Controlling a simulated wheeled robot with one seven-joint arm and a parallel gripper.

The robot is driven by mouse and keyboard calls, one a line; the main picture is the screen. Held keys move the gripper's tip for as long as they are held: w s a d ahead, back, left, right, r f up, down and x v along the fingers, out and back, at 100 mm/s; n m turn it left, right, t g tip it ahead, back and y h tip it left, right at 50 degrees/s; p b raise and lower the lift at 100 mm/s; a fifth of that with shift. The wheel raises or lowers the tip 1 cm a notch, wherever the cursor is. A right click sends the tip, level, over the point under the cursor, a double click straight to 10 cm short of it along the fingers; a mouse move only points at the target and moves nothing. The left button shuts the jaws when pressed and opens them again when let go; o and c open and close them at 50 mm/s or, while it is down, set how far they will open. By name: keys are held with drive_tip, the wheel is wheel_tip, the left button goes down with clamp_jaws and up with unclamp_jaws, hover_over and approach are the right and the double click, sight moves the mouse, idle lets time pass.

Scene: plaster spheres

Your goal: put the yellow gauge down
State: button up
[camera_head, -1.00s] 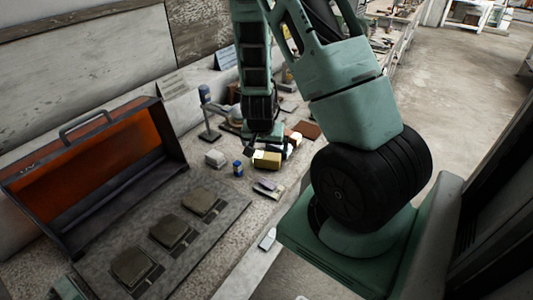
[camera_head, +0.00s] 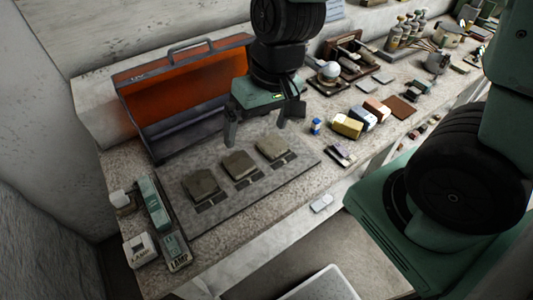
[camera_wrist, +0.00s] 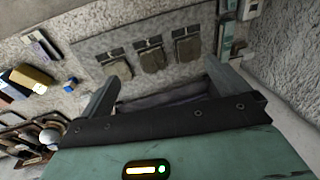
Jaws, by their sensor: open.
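My gripper (camera_head: 256,128) is open and empty, held above the back edge of the dark grey mat, in front of the orange-lined case. In the wrist view its two spread fingers (camera_wrist: 163,88) have nothing between them. A yellow block (camera_head: 347,126), the only yellow thing I make out that could be the gauge, lies on the speckled bench to the right, well apart from my gripper. It also shows at the left of the wrist view (camera_wrist: 32,78), next to a blue block. I cannot see any marking on it.
The mat (camera_head: 225,228) bears three grey-brown pads (camera_head: 239,165) in a row. The open case (camera_head: 185,85) stands behind it. A small blue bottle (camera_head: 316,127) and a white and blue block (camera_head: 363,117) are near the yellow block. A sphere on a stand (camera_head: 329,71) is behind.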

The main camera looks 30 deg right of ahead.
drive_tip(key=s+a+r+n, duration=0.2)
drive_tip(key=s+n, duration=0.1)
drive_tip(key=s, duration=0.2)
drive_tip(key=s+a+r+n+g+h, duration=0.1)
drive_tip(key=s+a+r+n, duration=0.1)
drive_tip(key=s+n, duration=0.2)
drive_tip(key=shift+s+a+r, duration=0.3)
drive_tip(key=shift+s+a, duration=0.05)
drive_tip(key=shift+s, duration=0.5)
drive_tip(key=shift+f+b, duration=0.6)
idle(0.8)
